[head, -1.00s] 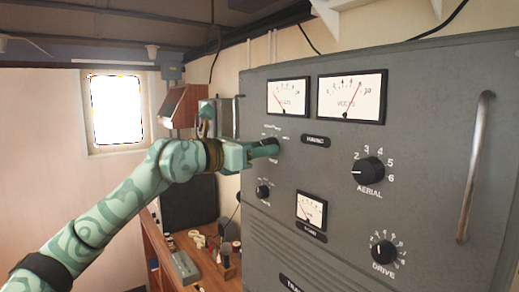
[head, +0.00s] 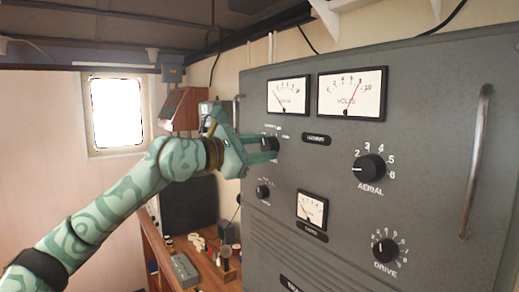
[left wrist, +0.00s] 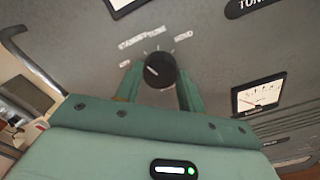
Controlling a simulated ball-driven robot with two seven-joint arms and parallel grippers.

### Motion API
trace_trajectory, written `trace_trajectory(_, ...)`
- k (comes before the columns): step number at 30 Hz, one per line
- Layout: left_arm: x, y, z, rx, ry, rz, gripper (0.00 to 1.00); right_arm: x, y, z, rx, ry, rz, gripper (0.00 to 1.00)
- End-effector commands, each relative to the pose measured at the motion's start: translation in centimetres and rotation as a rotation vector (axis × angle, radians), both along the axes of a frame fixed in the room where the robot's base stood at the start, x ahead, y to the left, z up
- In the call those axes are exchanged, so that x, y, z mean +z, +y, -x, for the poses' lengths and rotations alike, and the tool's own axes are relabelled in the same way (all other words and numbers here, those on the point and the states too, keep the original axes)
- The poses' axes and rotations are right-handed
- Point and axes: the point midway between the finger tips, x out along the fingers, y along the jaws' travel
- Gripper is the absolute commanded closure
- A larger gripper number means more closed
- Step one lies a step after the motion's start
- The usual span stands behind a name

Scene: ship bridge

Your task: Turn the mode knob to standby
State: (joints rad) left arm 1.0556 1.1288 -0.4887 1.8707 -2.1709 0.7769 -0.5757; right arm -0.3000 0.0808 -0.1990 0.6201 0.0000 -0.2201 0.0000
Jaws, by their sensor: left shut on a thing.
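The mode knob (head: 271,144) is a round black knob at the left of the grey panel, below the left meter. In the left wrist view the knob (left wrist: 160,70) sits between the two green fingers, with small white labels around its upper side. "Standby" and "tune" are faintly legible; the leftmost seems to read "off". The knob's short white mark faces left, roughly toward that leftmost label. My left gripper (head: 260,149) is shut on the knob, one finger on each side, its hand tilted. My right gripper is not in view.
The panel also carries an aerial knob (head: 369,168), a drive knob (head: 385,250), a small black knob (head: 262,191) and a volts meter (head: 352,93). A vertical handle (head: 476,160) stands out at the right. A wooden desk (head: 213,268) with small items lies lower left.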

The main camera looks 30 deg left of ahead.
Motion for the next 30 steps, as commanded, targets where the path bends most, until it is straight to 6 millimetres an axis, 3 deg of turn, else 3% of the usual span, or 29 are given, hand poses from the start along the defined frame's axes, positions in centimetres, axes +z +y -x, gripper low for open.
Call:
trace_trajectory(18, 0.1, 0.04, 0.01, 0.001, -0.019, -0.041, 0.84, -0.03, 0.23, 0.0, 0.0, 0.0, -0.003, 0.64)
trace_trajectory(19, 0.1, 0.04, 0.01, 0.001, -0.019, -0.041, 0.53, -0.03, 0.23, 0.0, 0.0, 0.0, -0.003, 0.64)
trace_trajectory(21, 0.09, 0.04, 0.02, 0.001, -0.019, -0.041, 0.4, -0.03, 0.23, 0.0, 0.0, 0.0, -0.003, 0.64)
trace_trajectory(30, -0.02, 0.12, 0.18, 0.001, -0.018, -0.041, 0.4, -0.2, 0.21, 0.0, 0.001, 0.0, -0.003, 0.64)
